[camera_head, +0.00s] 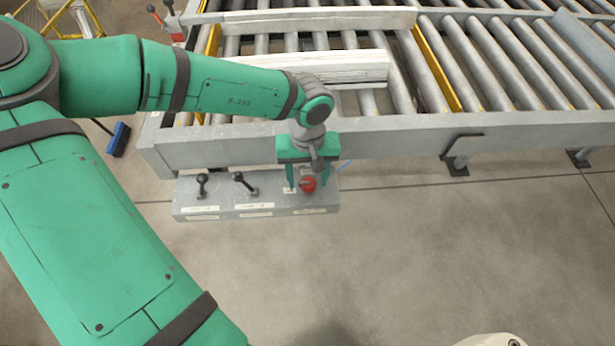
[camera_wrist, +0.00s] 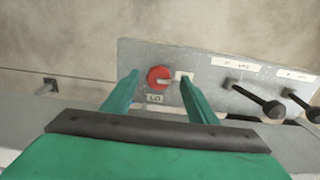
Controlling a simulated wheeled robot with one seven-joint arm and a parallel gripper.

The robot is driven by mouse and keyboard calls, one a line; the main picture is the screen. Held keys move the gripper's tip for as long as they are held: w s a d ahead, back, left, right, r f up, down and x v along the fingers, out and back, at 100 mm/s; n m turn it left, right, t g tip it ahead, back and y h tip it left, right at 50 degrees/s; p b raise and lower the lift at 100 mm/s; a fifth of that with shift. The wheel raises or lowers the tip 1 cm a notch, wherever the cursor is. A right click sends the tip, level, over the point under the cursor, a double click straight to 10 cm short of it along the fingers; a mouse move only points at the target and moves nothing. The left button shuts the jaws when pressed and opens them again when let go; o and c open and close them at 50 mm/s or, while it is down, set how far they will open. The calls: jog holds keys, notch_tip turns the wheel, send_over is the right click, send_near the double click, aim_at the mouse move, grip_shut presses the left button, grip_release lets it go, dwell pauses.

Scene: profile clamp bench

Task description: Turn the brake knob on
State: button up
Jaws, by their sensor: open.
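The red brake knob (camera_head: 308,184) sits at the right end of a grey control panel (camera_head: 225,206). In the wrist view the knob (camera_wrist: 159,78) is round and red with a pale bar across it. My gripper (camera_head: 303,186) is open, pointing down over the knob. In the wrist view its two green fingers (camera_wrist: 160,80) stand on either side of the knob, with a gap to each side. I cannot tell whether the fingertips are level with the knob. A small white label (camera_wrist: 155,98) lies beside the knob; its text is too small to read surely.
Two black levers (camera_head: 202,185) (camera_head: 245,184) stand on the same panel, left of the knob. The roller conveyor (camera_head: 480,60) with its grey frame runs behind the panel. White profiles (camera_head: 330,68) lie on the rollers.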

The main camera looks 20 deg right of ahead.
jog(key=shift+f, duration=0.25)
jog(key=shift+w, duration=0.1)
jog(key=shift+a, duration=0.1)
jog(key=c, duration=1.1)
jog(key=shift+o, duration=0.2)
